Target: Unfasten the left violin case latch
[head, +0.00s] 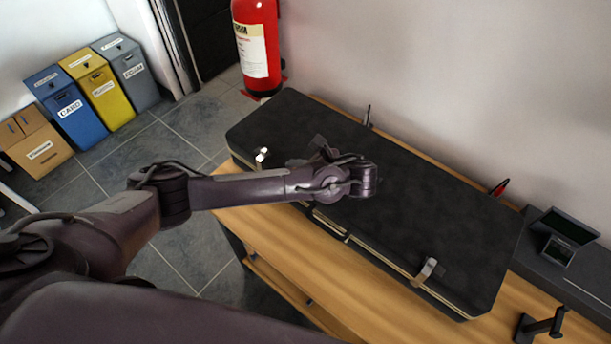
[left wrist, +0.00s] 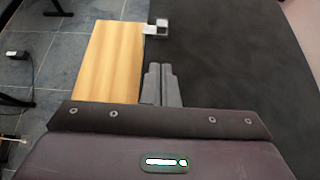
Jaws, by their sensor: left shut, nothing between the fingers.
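The black violin case (head: 430,215) lies closed and flat on the wooden table. Its left latch (head: 262,155) is a small silver piece on the front edge near the left end. In the left wrist view the left latch (left wrist: 157,27) sits just beyond my fingertips, with a gap between. My left gripper (head: 293,162) is low over the case's front edge, to the right of that latch, pointing at it. Its fingers (left wrist: 160,68) are together and empty. The right latch (head: 425,271) is on the front edge farther right. My right gripper is not in view.
The wooden table (head: 255,222) shows a bare strip in front of the case. A red fire extinguisher (head: 257,45) stands behind the case's left end. A dark open box (head: 565,240) and a black stand (head: 540,325) are at the right. Bins (head: 70,105) stand far left.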

